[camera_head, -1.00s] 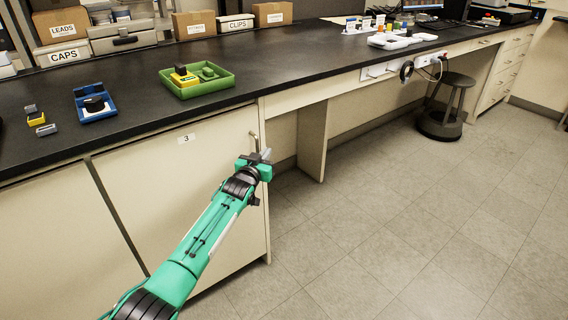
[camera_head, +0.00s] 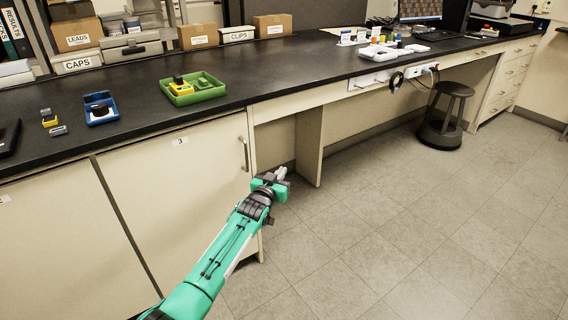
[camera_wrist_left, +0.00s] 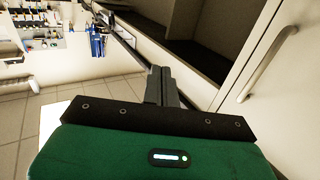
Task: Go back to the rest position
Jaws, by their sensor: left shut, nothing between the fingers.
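My left gripper (camera_head: 280,174) is shut and empty in the head view. It hangs below the bench top, in front of the open knee space and just right of the cabinet door handle. Its shut fingers (camera_wrist_left: 161,86) also show in the left wrist view, with a cabinet door handle to their right. My green left arm reaches up to it from the bottom of the head view. My right gripper is not in view.
The black bench top (camera_head: 250,75) runs above the gripper. A green tray (camera_head: 207,94), a blue box (camera_head: 101,112) and small yellow and grey parts (camera_head: 50,119) sit on it. Cabinet door 3 (camera_head: 185,185) is close on the left. A stool (camera_head: 446,110) stands right. Open floor (camera_head: 400,240) lies right.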

